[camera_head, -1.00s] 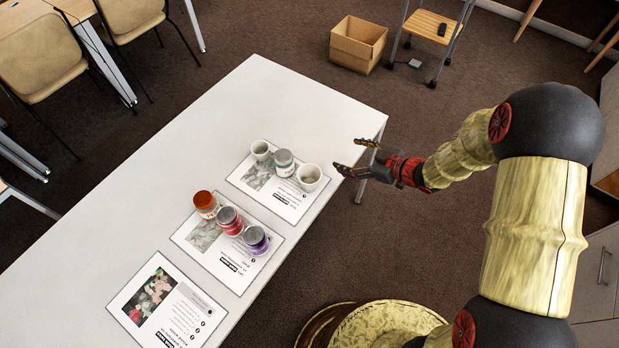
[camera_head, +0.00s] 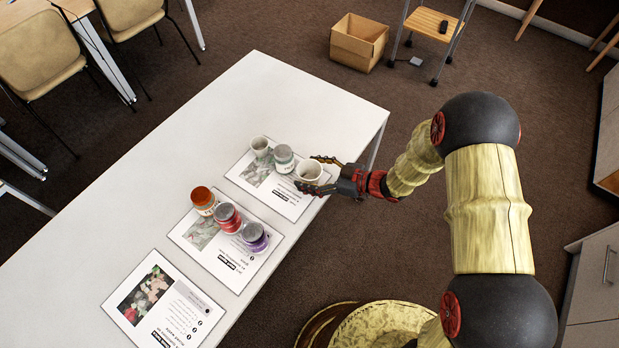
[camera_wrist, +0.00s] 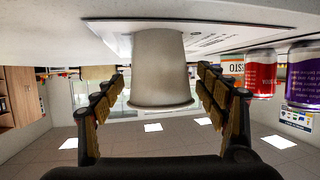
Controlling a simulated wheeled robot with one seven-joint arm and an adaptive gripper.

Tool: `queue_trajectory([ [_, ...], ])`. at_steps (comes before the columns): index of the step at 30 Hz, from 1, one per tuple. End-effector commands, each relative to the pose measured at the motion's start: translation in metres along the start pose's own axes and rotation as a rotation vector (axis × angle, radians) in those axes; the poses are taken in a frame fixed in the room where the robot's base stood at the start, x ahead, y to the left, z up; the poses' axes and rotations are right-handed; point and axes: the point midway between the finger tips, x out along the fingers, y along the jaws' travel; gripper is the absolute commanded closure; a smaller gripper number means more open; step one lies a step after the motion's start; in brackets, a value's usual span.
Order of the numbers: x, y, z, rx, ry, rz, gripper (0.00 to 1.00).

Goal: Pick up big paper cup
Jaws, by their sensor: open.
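The big paper cup (camera_head: 309,171) is white and stands upright at the right end of the top sheet on the table. My gripper (camera_head: 318,173) is open, with its fingers on either side of this cup. In the wrist view, where the scene appears upside down, the cup (camera_wrist: 160,70) sits between the two open fingers (camera_wrist: 152,105). A gap shows at its left side; whether the right finger touches it I cannot tell.
A grey-lidded can (camera_head: 283,158) stands between the two cups. An orange-lidded jar (camera_head: 203,200), a red can (camera_head: 227,217) and a purple can (camera_head: 254,237) stand on the middle sheet. The front sheet (camera_head: 185,325) is bare. The far part of the white table (camera_head: 270,95) is clear.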

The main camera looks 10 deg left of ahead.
Motion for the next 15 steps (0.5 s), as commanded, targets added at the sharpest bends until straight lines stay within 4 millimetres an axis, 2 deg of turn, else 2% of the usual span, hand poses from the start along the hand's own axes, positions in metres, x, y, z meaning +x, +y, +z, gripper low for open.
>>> queue_trajectory([
  [7,0.0018,0.0003,-0.0008,0.0,0.0,0.001,0.27],
  [15,0.0016,0.0003,-0.0007,0.0,0.0,0.001,0.42],
])
